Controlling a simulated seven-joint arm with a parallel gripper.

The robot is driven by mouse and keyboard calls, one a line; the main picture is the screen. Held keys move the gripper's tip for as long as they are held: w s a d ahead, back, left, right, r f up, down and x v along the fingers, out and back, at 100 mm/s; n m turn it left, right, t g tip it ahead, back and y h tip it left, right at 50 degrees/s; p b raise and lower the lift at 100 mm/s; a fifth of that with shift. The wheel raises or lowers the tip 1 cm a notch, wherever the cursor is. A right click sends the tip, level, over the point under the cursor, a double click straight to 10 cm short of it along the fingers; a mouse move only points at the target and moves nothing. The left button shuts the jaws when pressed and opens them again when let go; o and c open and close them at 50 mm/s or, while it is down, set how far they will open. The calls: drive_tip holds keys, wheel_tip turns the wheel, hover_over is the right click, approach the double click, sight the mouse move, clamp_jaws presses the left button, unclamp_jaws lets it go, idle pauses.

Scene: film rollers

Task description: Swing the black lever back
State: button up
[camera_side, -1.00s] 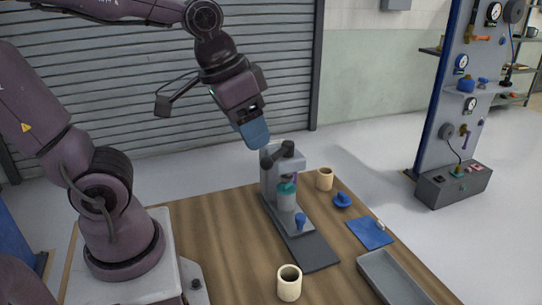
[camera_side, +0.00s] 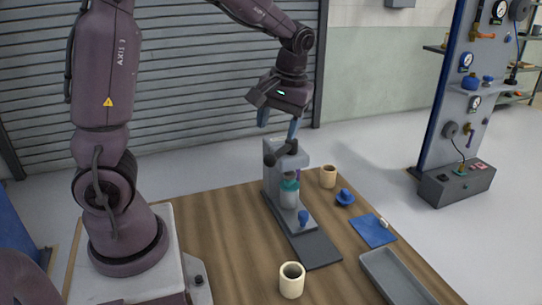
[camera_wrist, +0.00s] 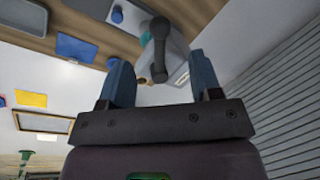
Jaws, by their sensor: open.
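The black lever (camera_side: 279,153) sits on top of a grey press-like machine (camera_side: 269,182) on the wooden table. It is a short dark bar with rounded ends. In the wrist view, the lever (camera_wrist: 159,52) lies between the two blue fingers, with its near end close to the line of the fingertips. My gripper (camera_side: 279,126) is above the machine and points down, its fingers apart. In the wrist view, my gripper (camera_wrist: 160,68) is open with nothing clamped. The right finger's tip is close to the lever in the side view; I cannot tell whether they touch.
A teal-topped jar (camera_side: 289,193) stands in the machine, with a blue knob (camera_side: 303,217) in front. Cream cups (camera_side: 292,281) (camera_side: 328,177), a blue piece (camera_side: 345,198), a blue mat (camera_side: 373,231) and a grey tray (camera_side: 396,277) are around it. The table's left side is clear.

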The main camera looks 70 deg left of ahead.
sight(271, 154)
drive_tip(key=f, duration=0.5)
drive_tip(key=s+a+f, duration=0.1)
drive_tip(key=f, duration=0.2)
drive_tip(key=shift+s+f, duration=0.1)
clamp_jaws()
